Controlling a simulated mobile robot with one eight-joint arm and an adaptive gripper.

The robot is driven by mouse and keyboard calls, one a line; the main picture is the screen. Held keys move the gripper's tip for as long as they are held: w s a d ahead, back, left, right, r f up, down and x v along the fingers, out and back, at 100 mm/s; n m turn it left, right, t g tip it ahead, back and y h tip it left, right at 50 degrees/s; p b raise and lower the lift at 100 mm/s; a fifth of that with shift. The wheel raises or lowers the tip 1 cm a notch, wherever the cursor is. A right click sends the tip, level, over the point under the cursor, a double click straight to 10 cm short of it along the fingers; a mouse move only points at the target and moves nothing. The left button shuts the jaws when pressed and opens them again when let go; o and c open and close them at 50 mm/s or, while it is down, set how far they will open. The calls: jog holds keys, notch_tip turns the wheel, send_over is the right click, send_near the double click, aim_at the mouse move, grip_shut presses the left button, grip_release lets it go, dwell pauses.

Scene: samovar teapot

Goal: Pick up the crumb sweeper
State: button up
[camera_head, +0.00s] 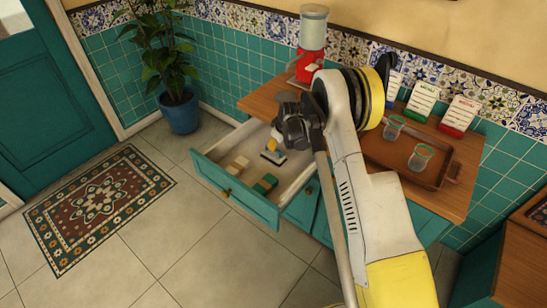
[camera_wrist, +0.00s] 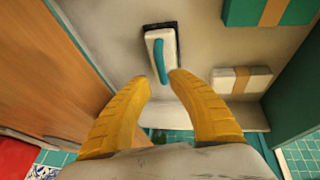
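The crumb sweeper (camera_wrist: 174,46) is a whitish block with a teal handle and a dark edge. It lies in the open drawer (camera_head: 217,177), and it also shows in the head view (camera_head: 273,157) just below my gripper. In the wrist view, my gripper (camera_wrist: 161,82) has two yellow fingers standing apart with nothing between their tips. The teal handle's near end is just ahead of the gap between the tips. In the head view, my arm hides most of my gripper.
Inside the drawer are a teal box with a tan band (camera_head: 265,184) and a cream box (camera_head: 238,165). The drawer walls stand close around them. On the counter above are a red machine (camera_head: 312,40) and a tray (camera_head: 376,150) with two glasses.

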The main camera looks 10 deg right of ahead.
aim_at(274, 152)
jog(key=b+x, duration=0.3)
jog(key=x, duration=0.2)
jog(key=shift+a+f, duration=0.2)
jog(key=shift+f, duration=0.15)
jog(key=shift+r, duration=0.1)
grip_shut()
